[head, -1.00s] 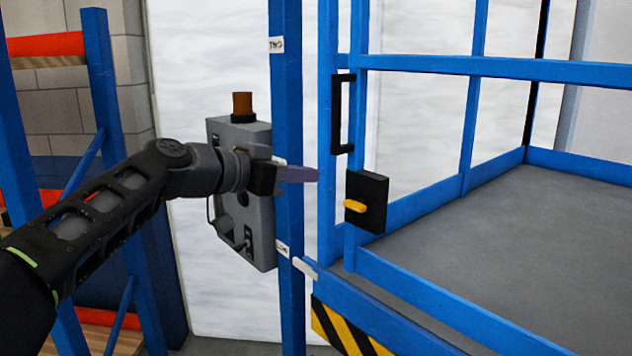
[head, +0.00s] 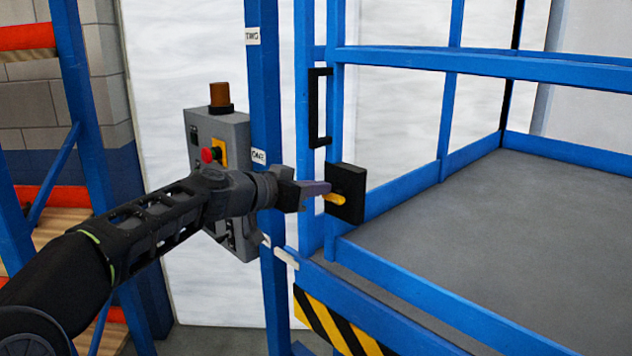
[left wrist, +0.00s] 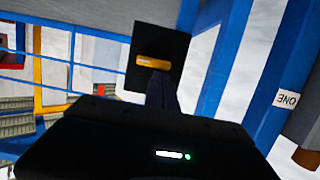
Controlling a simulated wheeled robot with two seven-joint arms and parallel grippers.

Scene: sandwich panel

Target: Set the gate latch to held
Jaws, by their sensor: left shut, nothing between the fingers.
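The gate latch is a black plate (head: 346,186) on the blue gate post, with a small yellow lever (head: 335,200) on its face. My left gripper (head: 324,188) is shut and empty, its fingertips right at the lever; I cannot tell from the head view whether they touch. In the left wrist view the yellow lever (left wrist: 153,62) lies across the black plate (left wrist: 172,42), and my shut fingers (left wrist: 160,88) point at it from just below. The fingers overlap part of the lever in the head view. My right gripper is not in view.
A grey control box (head: 200,140) with a red button stands left of the blue post (head: 264,100), behind my left arm. A black handle (head: 318,107) is above the latch. A blue rail (head: 480,65) bounds the grey platform (head: 480,220).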

